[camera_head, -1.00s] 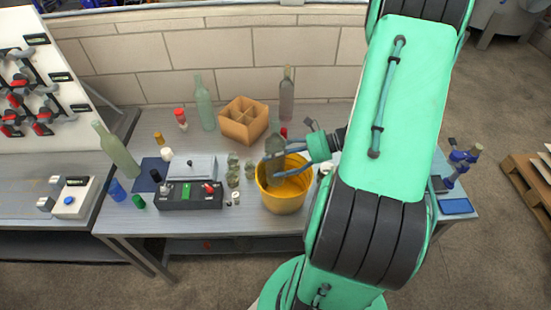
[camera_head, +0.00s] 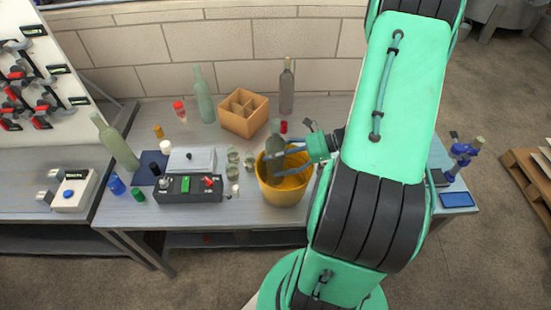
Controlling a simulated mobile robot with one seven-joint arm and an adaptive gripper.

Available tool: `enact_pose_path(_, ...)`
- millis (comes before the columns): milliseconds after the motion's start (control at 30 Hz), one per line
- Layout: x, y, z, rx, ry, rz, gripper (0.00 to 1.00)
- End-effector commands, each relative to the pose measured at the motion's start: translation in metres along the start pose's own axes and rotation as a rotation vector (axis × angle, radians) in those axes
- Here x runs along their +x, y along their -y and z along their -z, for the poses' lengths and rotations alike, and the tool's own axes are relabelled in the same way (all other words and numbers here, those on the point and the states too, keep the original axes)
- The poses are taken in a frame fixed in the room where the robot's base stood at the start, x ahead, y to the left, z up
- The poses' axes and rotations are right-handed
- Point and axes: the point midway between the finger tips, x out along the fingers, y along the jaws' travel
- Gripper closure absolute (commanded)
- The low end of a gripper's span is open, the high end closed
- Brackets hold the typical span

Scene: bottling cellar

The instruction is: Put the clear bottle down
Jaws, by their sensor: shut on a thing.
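My gripper (camera_head: 277,157) is shut on a see-through greyish bottle (camera_head: 274,145), taken to be the clear bottle. The bottle is upright, with its lower part at the yellow bucket (camera_head: 285,190). The bucket stands near the front edge of the grey table (camera_head: 235,215). The bottle's base is in front of or inside the bucket's mouth; I cannot tell whether it touches the bottom. My gripper reaches in from the right, over the bucket's rim.
A divided cardboard box (camera_head: 243,113) stands behind. Tall bottles stand at its left (camera_head: 203,95) and right (camera_head: 286,90), another (camera_head: 116,143) farther left. Small jars (camera_head: 233,160) and a black control box (camera_head: 187,189) are left of the bucket.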

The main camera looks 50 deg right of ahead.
Motion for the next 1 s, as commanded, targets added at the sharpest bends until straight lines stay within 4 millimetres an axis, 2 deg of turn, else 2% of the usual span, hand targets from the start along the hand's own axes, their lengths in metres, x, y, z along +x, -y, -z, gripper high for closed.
enact_pose_path(467, 0.0022, 0.0005, 0.0054, -0.001, 0.001, 0.001, 0.82)
enact_pose_path(500, 0.0026, 0.0000, 0.0063, 0.001, 0.000, 0.000, 0.21)
enact_pose_path(533, 0.0026, 0.0000, 0.0062, 0.001, 0.000, 0.000, 0.17)
enact_pose_path(1000, 0.0003, 0.0002, 0.0009, -0.001, 0.000, 0.000, 0.17)
